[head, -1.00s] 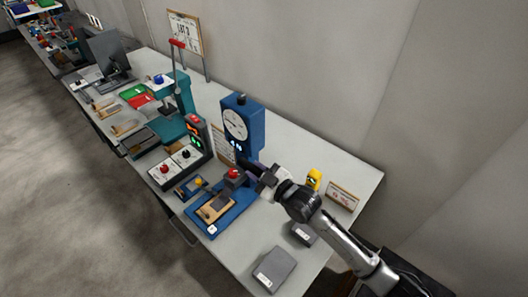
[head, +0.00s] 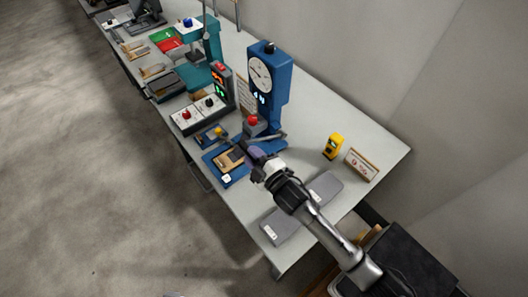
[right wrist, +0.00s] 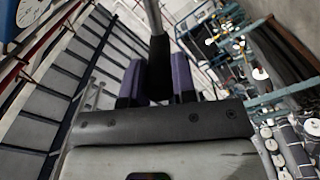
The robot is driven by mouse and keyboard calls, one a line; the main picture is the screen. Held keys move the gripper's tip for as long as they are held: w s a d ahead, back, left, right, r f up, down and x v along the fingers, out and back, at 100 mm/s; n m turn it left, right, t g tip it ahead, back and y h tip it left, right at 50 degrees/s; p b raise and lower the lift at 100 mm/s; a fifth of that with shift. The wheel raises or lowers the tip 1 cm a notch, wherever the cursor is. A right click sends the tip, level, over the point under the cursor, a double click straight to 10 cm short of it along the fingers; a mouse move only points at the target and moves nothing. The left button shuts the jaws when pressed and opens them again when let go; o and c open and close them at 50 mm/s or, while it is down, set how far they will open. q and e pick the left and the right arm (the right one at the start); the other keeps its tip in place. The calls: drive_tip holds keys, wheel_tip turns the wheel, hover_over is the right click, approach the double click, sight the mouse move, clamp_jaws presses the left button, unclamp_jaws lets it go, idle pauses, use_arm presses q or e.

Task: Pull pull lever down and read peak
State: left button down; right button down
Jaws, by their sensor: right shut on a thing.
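The pull tester is a blue column (head: 283,90) with a round white dial (head: 260,74) and a small lit display on its front. My right gripper (head: 256,158) is low in front of the column, above the blue base (head: 236,178). In the right wrist view its purple fingers (right wrist: 158,86) are shut on the black grip of the pull lever (right wrist: 160,62), whose grey rod runs up out of the picture. In the head view the gripper hides most of the lever. The dial's reading and the display's digits are too small to read. My left gripper is not in view.
A yellow device (head: 333,146) and a small sign (head: 361,164) stand to the right. A flat grey box (head: 284,226) lies under my forearm. A control box (head: 199,114) stands to the left.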

drive_tip(key=shift+f, duration=0.3)
drive_tip(key=c, duration=0.9)
unclamp_jaws()
drive_tip(key=shift+r, duration=0.1)
drive_tip(key=shift+s, duration=0.1)
drive_tip(key=shift+s+d, duration=0.25)
drive_tip(key=v, duration=1.3)
drive_tip(key=shift+p, duration=0.35)
